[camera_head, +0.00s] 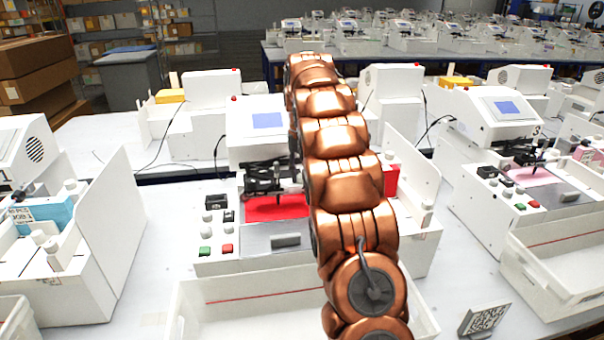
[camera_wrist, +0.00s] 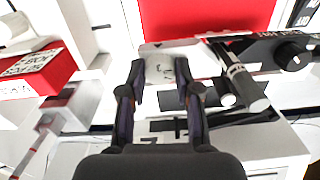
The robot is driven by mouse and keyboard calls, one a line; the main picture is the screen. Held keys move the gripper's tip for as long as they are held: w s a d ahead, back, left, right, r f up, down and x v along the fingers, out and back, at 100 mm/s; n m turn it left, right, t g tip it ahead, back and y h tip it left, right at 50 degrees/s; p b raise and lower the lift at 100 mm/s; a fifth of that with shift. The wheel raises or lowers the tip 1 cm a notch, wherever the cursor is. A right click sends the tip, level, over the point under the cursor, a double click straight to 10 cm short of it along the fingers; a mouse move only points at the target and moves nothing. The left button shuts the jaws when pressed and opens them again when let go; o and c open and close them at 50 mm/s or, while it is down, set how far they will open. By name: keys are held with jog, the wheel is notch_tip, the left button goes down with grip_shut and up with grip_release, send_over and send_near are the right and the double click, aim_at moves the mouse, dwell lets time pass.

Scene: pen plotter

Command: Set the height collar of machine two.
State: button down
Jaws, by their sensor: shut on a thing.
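Machine two (camera_head: 255,135) is the white plotter in the middle, with a blue screen and a red sheet (camera_head: 275,207) on its bed. Its black pen carriage (camera_head: 262,180) hangs above the sheet. My copper arm crosses in front of its right side and hides my gripper in the head view. In the wrist view, my gripper (camera_wrist: 160,78) has its dark fingers on either side of a pale, whitish part (camera_wrist: 165,68) at the carriage. I cannot tell for sure that this part is the height collar. The red sheet (camera_wrist: 205,18) lies beyond the fingertips.
Similar plotters stand at the left (camera_head: 60,240) and right (camera_head: 500,125). A white tray (camera_head: 250,300) is in front of machine two. In the wrist view, a black knob (camera_wrist: 293,54) and a dark cylinder (camera_wrist: 247,88) are right of my fingers; a red box (camera_wrist: 40,72) is left.

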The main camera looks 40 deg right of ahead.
dwell(0.3)
jog(key=c, duration=0.8)
grip_release()
jog(key=n, duration=0.4)
jog(key=shift+d+p, duration=0.1)
jog(key=shift+p, duration=0.3)
jog(key=n+p, duration=0.1)
jog(key=n, duration=0.3)
jog(key=shift+r, duration=0.1)
jog(key=shift+n+p, duration=0.9)
jog(key=shift+n, duration=0.1)
jog(key=shift+r+n+p, duration=0.1)
jog(key=shift+n+p, duration=0.4)
jog(key=shift+p, duration=0.6)
jog(key=shift+n+p, duration=0.6)
jog(key=shift+p, duration=0.6)
